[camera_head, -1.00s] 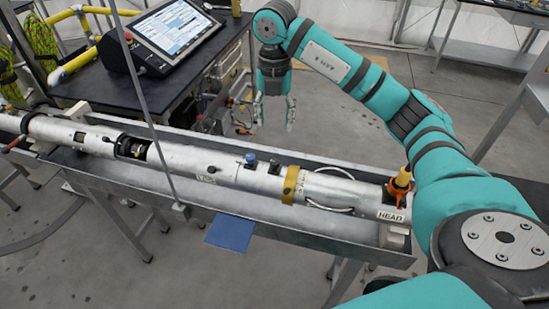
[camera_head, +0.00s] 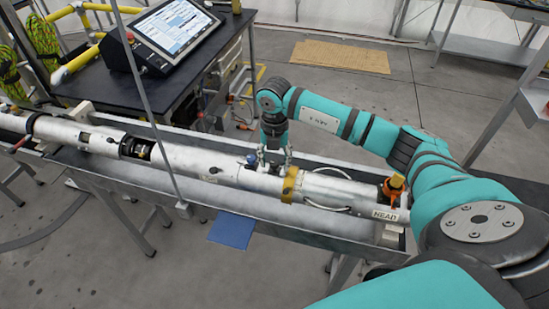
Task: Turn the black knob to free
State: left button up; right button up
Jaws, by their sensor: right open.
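A long silver tube lies in a grey metal trough across the view, with a HEAD label (camera_head: 385,214) at its right end. My right gripper (camera_head: 275,160) is open, pointing down at the top of the tube just left of the yellow band (camera_head: 292,184). Its fingers stand on either side of the spot where a small black knob sits on the tube; the knob is now mostly hidden by them, and I cannot tell whether they touch it. A blue knob (camera_head: 251,160) sits just left of the gripper. My left gripper is not in view.
An orange and yellow fitting (camera_head: 394,188) stands up at the tube's right end, near my right arm. A thin grey upright post (camera_head: 152,110) crosses in front of the tube. A monitor (camera_head: 172,36) stands on a black bench behind. A blue plate (camera_head: 232,230) hangs at the trough's front.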

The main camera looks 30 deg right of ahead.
grip_shut()
